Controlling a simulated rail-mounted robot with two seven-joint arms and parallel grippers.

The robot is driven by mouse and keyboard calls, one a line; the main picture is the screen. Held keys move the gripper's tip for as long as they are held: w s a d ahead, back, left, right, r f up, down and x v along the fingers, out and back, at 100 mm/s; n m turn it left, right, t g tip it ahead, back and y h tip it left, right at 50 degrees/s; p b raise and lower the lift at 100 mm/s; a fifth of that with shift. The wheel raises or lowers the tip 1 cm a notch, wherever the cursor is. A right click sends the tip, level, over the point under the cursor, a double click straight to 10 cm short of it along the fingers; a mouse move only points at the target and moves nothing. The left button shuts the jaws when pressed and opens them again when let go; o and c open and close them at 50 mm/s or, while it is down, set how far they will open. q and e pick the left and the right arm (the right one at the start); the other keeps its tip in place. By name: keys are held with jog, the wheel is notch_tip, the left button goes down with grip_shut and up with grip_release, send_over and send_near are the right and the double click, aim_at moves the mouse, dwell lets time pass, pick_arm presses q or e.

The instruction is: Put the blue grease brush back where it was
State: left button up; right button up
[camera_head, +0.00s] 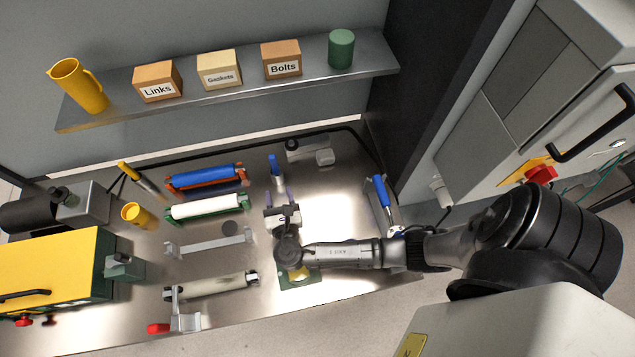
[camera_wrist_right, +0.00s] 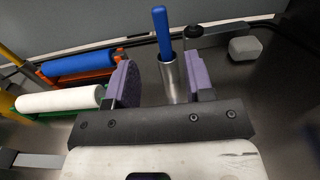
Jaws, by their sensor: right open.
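A blue-handled brush (camera_head: 273,162) stands upright in a narrow metal cup (camera_head: 278,184) on the steel bench. In the right wrist view, the blue handle (camera_wrist_right: 162,32) rises out of the metal cup (camera_wrist_right: 174,78), and its bristle end is hidden inside. My right gripper (camera_head: 281,203) is open; its purple pads (camera_wrist_right: 163,84) stand on either side of the cup, with visible gaps. It holds nothing. Another blue-handled tool (camera_head: 381,190) lies in a grey tray at the right; its working end is unclear. My left gripper is not in view.
Blue (camera_head: 205,176) and white (camera_head: 206,206) rollers lie left of the gripper. A grey block (camera_head: 325,157) sits behind, right of the cup. A green plate (camera_head: 300,281) lies under my right arm. A shelf (camera_head: 235,81) with boxes runs above the bench.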

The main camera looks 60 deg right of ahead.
jog(key=s+f+m+g+y, duration=0.3)
jog(key=s+m+g+y, duration=0.4)
jog(key=s+m, duration=0.75)
jog(key=s+a+r+m+g+y, duration=0.2)
jog(key=s+r+m+y, duration=0.3)
jog(key=s+m, duration=0.3)
jog(key=a+m, duration=0.1)
jog(key=m, duration=0.2)
jog(key=shift+s+g, duration=0.15)
jog(key=shift+g, duration=0.15)
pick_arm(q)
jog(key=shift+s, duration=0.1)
pick_arm(e)
jog(key=shift+a, duration=0.15)
